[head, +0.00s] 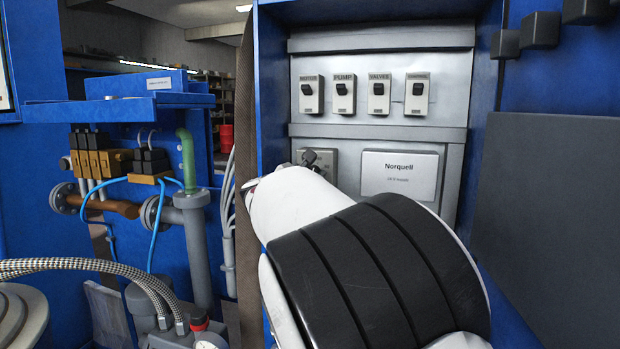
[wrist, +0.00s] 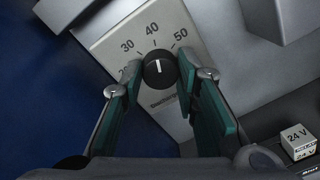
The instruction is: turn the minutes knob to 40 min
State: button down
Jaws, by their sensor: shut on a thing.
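The minutes knob (wrist: 157,67) is a round black knob with a white pointer line, on a pale dial plate (wrist: 110,47) that looks rotated in the wrist view. The numbers 30, 40 and 50 show around it, with 20 partly hidden by a finger. The pointer line points up, at or very close to the 40 mark. My gripper (wrist: 160,80) has its teal-padded fingers on either side of the knob and is shut on it. In the head view my arm covers most of the dial plate (head: 326,160); the knob's setting cannot be read there.
Four labelled switches, among them a motor switch (head: 311,94) and a pump switch (head: 343,95), sit above the dial. A Norquell nameplate (head: 400,174) is right of it. The blue cabinet wall (head: 272,100) stands close on the left. A small 24 V block (wrist: 298,142) shows lower right.

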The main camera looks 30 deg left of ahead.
jog(key=c, duration=1.2)
grip_release()
jog(key=shift+s+d+r, duration=0.1)
jog(key=shift+s+d, duration=0.15)
jog(key=shift+s, duration=0.95)
jog(key=shift+s+d, duration=0.25)
jog(key=shift+s, duration=1)
jog(key=shift+s+d+r, duration=0.1)
jog(key=shift+s+d, duration=0.15)
jog(key=shift+s, duration=0.95)
